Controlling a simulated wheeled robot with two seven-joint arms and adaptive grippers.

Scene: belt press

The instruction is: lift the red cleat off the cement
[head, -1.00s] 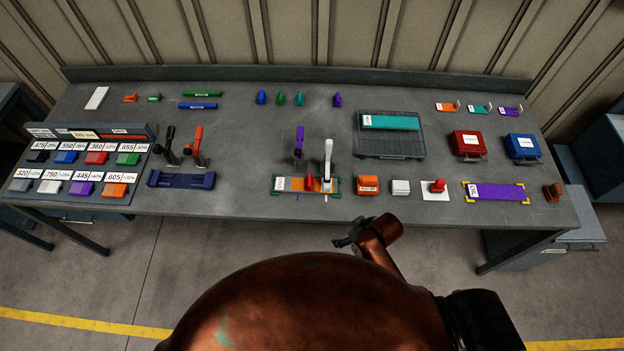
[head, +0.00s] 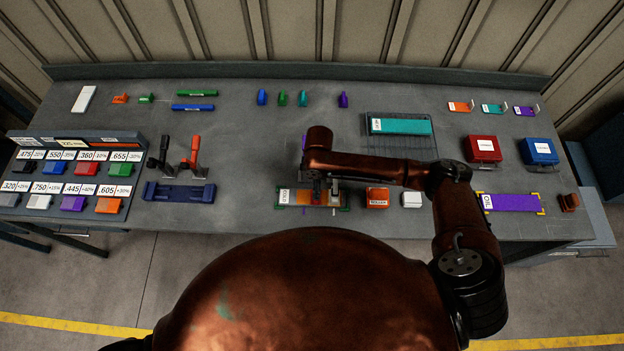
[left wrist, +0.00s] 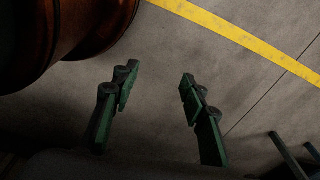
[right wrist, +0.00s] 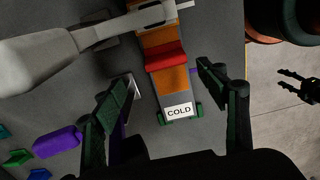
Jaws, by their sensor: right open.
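A red cleat (right wrist: 167,57) lies across the orange belt (right wrist: 160,38) in the right wrist view, between a white lever (right wrist: 45,60) and a tag reading COLD (right wrist: 178,110). Cement under the cleat cannot be made out. My right gripper (right wrist: 166,76) is open and empty, its fingers on either side of the belt near the cleat. In the head view my right gripper (head: 318,190) is above the belt station and hides the cleat. My left gripper (left wrist: 159,78) is open and empty over the floor; it is outside the head view.
A dark blue fixture (head: 180,192) with black and red levers stands to the left. An orange roller block (head: 377,197) and white block (head: 411,200) sit right of the station. A purple belt (head: 512,202) lies farther right.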

